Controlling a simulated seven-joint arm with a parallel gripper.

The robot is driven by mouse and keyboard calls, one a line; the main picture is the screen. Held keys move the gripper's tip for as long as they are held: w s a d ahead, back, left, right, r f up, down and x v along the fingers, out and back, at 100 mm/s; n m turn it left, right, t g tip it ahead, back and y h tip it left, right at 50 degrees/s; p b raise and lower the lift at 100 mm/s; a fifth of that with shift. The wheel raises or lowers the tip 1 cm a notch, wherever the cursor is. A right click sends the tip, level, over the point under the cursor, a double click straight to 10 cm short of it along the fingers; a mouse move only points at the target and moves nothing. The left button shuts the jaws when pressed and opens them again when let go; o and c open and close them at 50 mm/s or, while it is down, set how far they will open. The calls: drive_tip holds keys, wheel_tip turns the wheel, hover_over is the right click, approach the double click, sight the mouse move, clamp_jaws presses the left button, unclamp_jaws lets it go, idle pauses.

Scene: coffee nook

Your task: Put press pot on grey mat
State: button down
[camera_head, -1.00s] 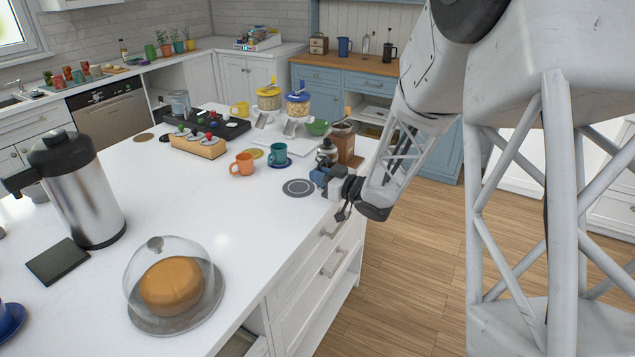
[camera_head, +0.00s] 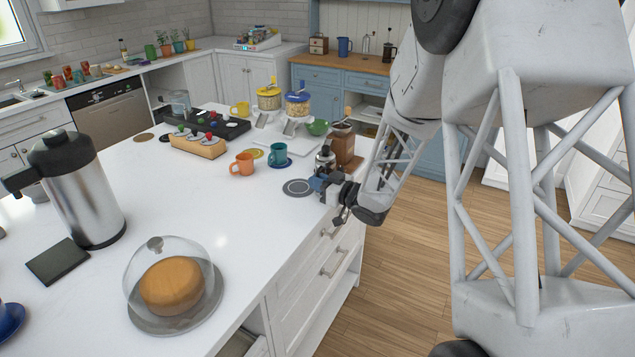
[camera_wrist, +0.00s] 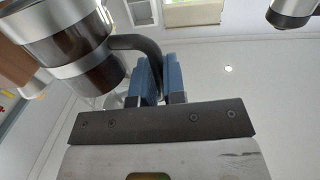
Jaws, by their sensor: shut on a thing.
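The press pot (camera_head: 325,161), glass with dark contents and metal bands, is at the right edge of the white island and partly hidden by my gripper. It also shows large at the upper left of the wrist view (camera_wrist: 72,42). My gripper (camera_head: 319,184) is shut on its black handle (camera_wrist: 143,46), between the blue fingers in the wrist view (camera_wrist: 159,80). A round grey mat (camera_head: 298,187) with a pale ring lies bare just left of the gripper. I cannot tell whether the pot touches the counter.
A brown-topped container (camera_head: 342,140) stands close behind the pot. A teal mug (camera_head: 277,153) on a blue coaster and an orange mug (camera_head: 242,164) stand left. A dark square mat (camera_head: 57,262) lies by the steel flask (camera_head: 80,195). A glass-domed cake (camera_head: 172,285) is in front.

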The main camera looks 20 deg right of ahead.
drive_tip(key=shift+f, duration=0.3)
drive_tip(key=c, duration=1.2)
unclamp_jaws()
drive_tip(key=v, duration=0.8)
drive_tip(key=shift+w+r, duration=0.15)
drive_tip(key=shift+r, duration=0.05)
